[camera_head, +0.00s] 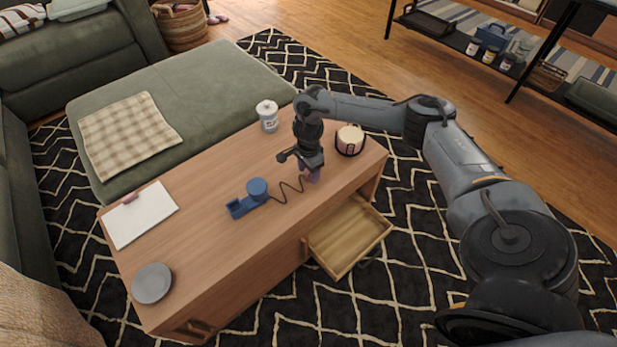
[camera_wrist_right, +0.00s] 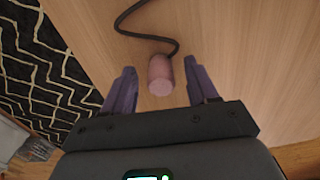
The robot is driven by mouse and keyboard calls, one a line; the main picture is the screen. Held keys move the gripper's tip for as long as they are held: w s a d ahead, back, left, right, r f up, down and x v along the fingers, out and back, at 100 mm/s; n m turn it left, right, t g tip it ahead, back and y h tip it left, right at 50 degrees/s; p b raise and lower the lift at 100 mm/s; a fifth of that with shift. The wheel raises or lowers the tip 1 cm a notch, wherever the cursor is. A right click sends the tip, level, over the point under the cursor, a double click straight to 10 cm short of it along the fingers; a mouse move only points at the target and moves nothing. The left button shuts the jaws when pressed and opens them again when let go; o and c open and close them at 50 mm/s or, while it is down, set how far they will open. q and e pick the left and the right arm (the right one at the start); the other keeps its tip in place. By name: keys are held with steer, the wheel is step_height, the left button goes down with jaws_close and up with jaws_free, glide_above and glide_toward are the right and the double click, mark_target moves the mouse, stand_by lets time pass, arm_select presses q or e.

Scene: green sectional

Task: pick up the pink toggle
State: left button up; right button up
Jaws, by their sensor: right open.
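The pink toggle (camera_wrist_right: 160,75) is a small rounded cylinder on the end of a dark cord (camera_wrist_right: 148,36). It lies on the wooden coffee table (camera_head: 225,235). My right gripper (camera_wrist_right: 159,66) is open, with its purple fingers on either side of the toggle and a visible gap on each side. In the head view my right gripper (camera_head: 311,175) points down at the table and mostly hides the toggle. The cord runs in a zigzag to a blue device (camera_head: 257,189) with a round top. My left gripper is not in view.
A white lidded jar (camera_head: 267,116) and a round cream-topped container (camera_head: 350,140) stand near my right gripper. An open drawer (camera_head: 349,236) sticks out from the table's front. A clipboard (camera_head: 141,215) and a grey plate (camera_head: 152,283) lie at the left end.

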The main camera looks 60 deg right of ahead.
steer(key=shift+f, duration=0.35)
steer(key=shift+r, duration=0.1)
steer(key=shift+c, duration=0.6)
steer(key=c, duration=0.9)
jaws_close()
steer(key=shift+r, duration=0.1)
